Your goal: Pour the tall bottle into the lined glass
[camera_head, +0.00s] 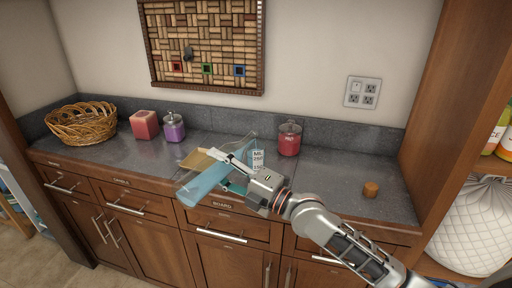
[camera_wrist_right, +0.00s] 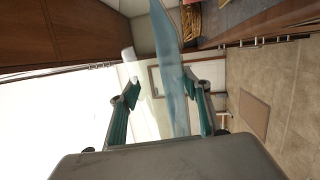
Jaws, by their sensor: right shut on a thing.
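A tall clear bottle (camera_head: 204,184) with pale blue liquid lies steeply tilted in the head view, its wide end low at the left over the counter's front edge. Its clear upper part points up and right, toward the lined glass. My right gripper (camera_head: 220,170) is shut on the bottle, and the bottle also shows between its teal fingers in the right wrist view (camera_wrist_right: 172,70). The lined glass (camera_head: 258,159), with printed ML marks, stands on the counter just behind my right gripper, its lower part hidden. Whether the bottle's mouth is over it is unclear. My left gripper is out of view.
A red-filled jar (camera_head: 289,139) stands close behind and right of the glass. A tan board (camera_head: 197,160) lies partly behind the bottle. A purple jar (camera_head: 174,128), a red candle block (camera_head: 145,124) and a basket (camera_head: 82,123) stand left. A cork (camera_head: 371,189) lies right, with free counter around.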

